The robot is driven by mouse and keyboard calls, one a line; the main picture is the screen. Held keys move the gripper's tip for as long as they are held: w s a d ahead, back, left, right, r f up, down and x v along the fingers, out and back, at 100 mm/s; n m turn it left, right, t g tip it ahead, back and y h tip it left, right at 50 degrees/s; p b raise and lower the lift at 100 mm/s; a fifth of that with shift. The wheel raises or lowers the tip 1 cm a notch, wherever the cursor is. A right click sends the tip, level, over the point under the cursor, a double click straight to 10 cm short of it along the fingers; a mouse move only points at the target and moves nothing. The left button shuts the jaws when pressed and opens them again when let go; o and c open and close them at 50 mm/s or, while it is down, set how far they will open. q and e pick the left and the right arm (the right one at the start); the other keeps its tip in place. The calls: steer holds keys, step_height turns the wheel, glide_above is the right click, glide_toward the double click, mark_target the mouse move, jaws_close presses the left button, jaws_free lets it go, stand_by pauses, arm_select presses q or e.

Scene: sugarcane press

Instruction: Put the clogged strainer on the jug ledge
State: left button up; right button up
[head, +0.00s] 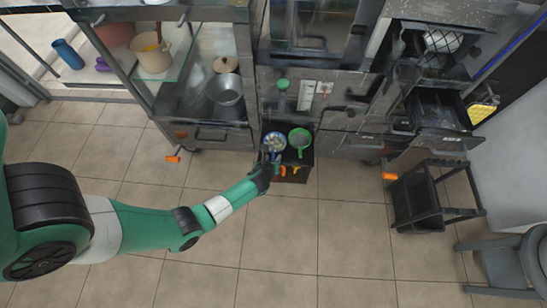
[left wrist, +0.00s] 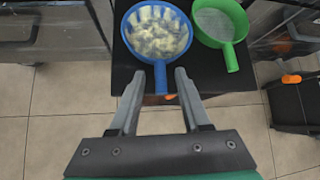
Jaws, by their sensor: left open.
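The clogged strainer (head: 273,140) is blue and full of pale pulp. It sits on a small black stand (head: 308,158) under the counter. It also shows at the top of the left wrist view (left wrist: 158,32), with its handle pointing toward me. My left gripper (head: 268,163) is at the front edge of the stand. In the left wrist view its open fingers (left wrist: 154,82) lie on either side of the handle's end, with gaps on both sides. A green strainer (head: 300,138), which looks empty, sits just right of the blue one. I cannot make out a jug ledge.
Orange handles (head: 173,158) stick out at floor level left of the stand and at the right (head: 390,176). A black cart (head: 425,200) and a grey chair (head: 505,265) stand at the right. A metal pot (head: 226,90) is behind at the left. The tiled floor in front is clear.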

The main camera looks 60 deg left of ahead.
arm_select(q)
steer(key=p+v, duration=0.7)
steer(key=v, duration=0.5)
steer(key=shift+w+a, duration=0.1)
